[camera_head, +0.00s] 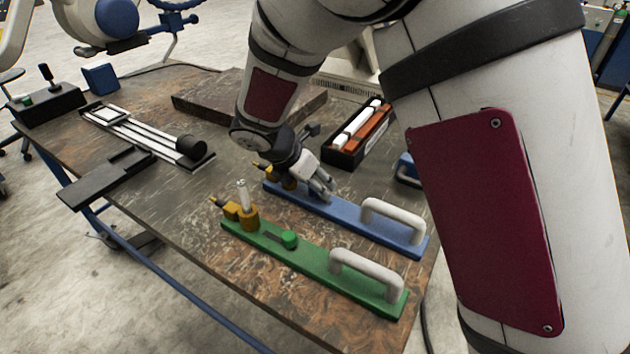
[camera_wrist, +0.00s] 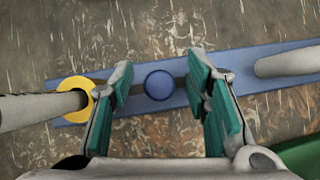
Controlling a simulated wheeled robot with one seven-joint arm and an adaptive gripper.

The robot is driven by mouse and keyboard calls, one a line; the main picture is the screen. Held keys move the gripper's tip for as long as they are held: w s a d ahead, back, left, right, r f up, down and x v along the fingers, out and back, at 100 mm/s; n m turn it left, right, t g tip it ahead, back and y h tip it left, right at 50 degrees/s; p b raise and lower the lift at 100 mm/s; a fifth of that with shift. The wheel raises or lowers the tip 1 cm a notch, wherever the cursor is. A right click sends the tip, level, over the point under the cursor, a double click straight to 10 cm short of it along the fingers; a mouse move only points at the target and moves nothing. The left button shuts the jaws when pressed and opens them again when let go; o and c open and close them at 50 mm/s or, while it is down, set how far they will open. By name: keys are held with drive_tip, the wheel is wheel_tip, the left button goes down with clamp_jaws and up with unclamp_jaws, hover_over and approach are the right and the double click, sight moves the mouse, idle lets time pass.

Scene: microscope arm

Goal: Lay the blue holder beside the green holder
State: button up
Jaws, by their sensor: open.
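The blue holder (camera_head: 345,217) lies flat on the table, a long bar with a white handle at its right end and a yellow fitting at its left. The green holder (camera_head: 310,268) lies in front of it, roughly parallel, with a gap between them. My gripper (camera_head: 324,193) is over the middle of the blue holder. In the wrist view my gripper (camera_wrist: 168,108) is open, its green-padded fingers on either side of the blue holder's round blue knob (camera_wrist: 158,84). The knob sits between the fingers with space on both sides. The arm hides part of the blue holder's left end.
A black box (camera_head: 345,155) with white and orange items stands behind the blue holder. A dark slab (camera_head: 205,100) lies farther back. A black-and-white rail piece (camera_head: 140,130) is at the left. Bare table (camera_head: 190,240) shows left of the green holder.

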drive_tip(key=p+v, duration=0.2)
drive_tip(key=v, duration=1)
drive_tip(key=s+d+r+m+g+y, duration=0.1)
drive_tip(key=s+d+r+m, duration=0.5)
drive_tip(key=d, duration=0.3)
drive_tip(key=s+d+r+m+g, duration=0.1)
drive_tip(key=s+d+r+m, duration=0.2)
drive_tip(key=s+d+m, duration=0.4)
drive_tip(key=s+d+m+y, duration=0.2)
drive_tip(key=s+m, duration=0.5)
drive_tip(key=s, duration=0.1)
drive_tip(key=s+d+m+y, duration=0.2)
drive_tip(key=s+d+m, duration=0.1)
drive_tip(key=s+m, duration=0.4)
drive_tip(key=s+f, duration=0.1)
drive_tip(key=s, duration=0.1)
drive_tip(key=shift+s+d, duration=0.2)
drive_tip(key=shift+s, duration=0.1)
wheel_tip(320, 180, up, 11)
drive_tip(key=t+p, duration=0.1)
drive_tip(key=p, duration=0.7)
drive_tip(key=shift+d+f+t+p, duration=0.15)
drive_tip(key=shift+t+p, duration=0.15)
drive_tip(key=shift+p, duration=0.1)
